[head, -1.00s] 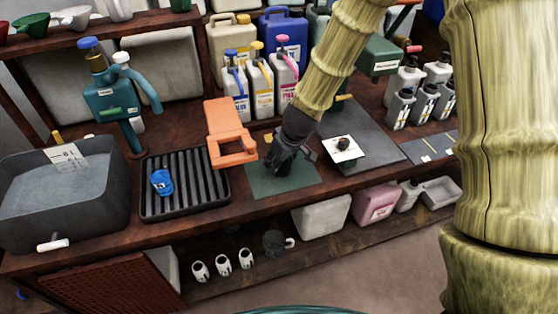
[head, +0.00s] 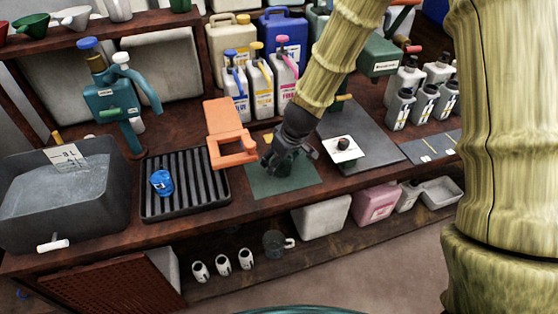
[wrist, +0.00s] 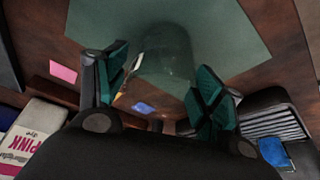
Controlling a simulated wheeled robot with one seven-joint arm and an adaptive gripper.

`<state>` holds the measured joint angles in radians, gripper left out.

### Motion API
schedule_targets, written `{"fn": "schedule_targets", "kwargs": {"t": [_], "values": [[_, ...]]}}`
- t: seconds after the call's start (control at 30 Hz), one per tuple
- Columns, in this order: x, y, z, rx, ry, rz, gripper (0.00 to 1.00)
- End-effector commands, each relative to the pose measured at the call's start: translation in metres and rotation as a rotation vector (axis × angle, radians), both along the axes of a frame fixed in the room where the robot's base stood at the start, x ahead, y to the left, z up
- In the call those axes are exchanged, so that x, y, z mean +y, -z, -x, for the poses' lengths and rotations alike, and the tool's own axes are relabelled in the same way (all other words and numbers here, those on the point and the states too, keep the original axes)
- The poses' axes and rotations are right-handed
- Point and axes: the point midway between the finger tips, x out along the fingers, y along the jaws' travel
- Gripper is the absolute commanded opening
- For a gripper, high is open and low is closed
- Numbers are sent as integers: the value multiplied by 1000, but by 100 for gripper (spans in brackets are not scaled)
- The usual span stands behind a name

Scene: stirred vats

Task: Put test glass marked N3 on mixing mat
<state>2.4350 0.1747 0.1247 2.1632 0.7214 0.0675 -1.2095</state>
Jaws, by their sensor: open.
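The green mat (head: 270,181), which I take for the mixing mat, lies on the bench near its front edge. My gripper (head: 287,162) is over the mat with its fingers spread open. In the wrist view, a clear glass (wrist: 166,55) is between the two open teal-padded fingers (wrist: 165,85), with the mat (wrist: 225,32) around its far end. It looks to stand on the mat, with gaps to the fingers. I cannot read an N3 marking on it. In the head view the gripper hides the glass.
An orange stand (head: 228,145) is close left of the gripper. A black rack (head: 205,190) holds a blue cup (head: 162,182). A grey plate (head: 375,145) with a white square (head: 344,155) lies to the right. Jugs (head: 260,85) stand behind. White cups (head: 223,262) are on the lower shelf.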

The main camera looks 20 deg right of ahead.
Motion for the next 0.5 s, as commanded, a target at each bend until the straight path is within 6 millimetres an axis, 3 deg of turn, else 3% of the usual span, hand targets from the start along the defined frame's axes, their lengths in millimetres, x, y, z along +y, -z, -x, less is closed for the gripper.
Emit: {"fn": "schedule_targets", "kwargs": {"t": [0.5], "values": [[-11, -66, 22, -2, 1, 1, 68]]}}
